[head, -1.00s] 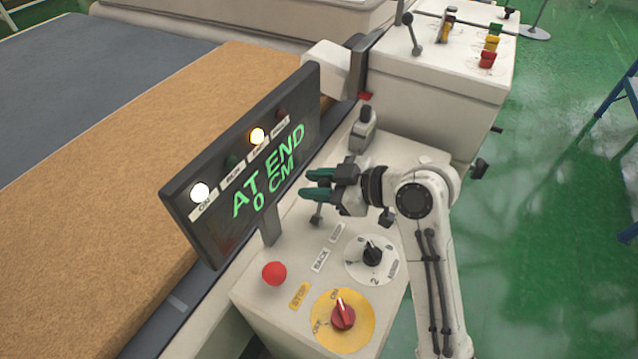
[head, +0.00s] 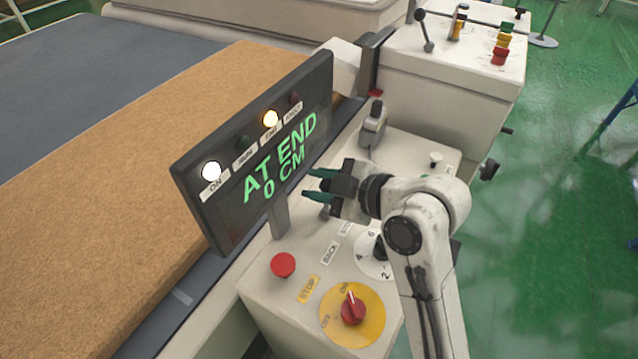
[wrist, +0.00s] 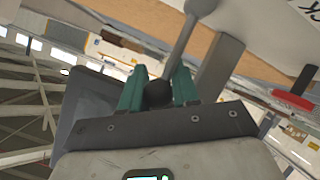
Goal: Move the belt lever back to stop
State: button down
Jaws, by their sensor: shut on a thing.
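My gripper (head: 320,185) is above the cream control panel, just right of the display. In the wrist view, its green fingers (wrist: 158,88) are shut on the dark ball knob (wrist: 158,95) of the belt lever. The lever's grey rod (wrist: 186,36) runs from the knob to the panel at a slant. In the head view only a bit of the lever (head: 325,213) shows below the fingers. A yellow STOP label (head: 309,289) and a white BACK label (head: 329,253) lie in front of it; a further label is partly hidden by my arm.
The display (head: 255,155) reads AT END, 0 CM, and stands close left of my gripper. A red button (head: 283,265), a red knob on a yellow disc (head: 352,308) and a partly covered dial (head: 372,265) are nearby.

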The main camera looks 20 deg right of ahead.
jog(key=shift+d, duration=0.2)
jog(key=c, duration=1)
grip_release()
jog(key=shift+o, duration=0.7)
jog(key=shift+a, duration=0.1)
jog(key=p+v, duration=0.4)
jog(key=v, duration=0.6)
jog(key=shift+s+d+r, duration=0.2)
jog(key=shift+s, duration=0.05)
jog(key=shift+f, duration=0.1)
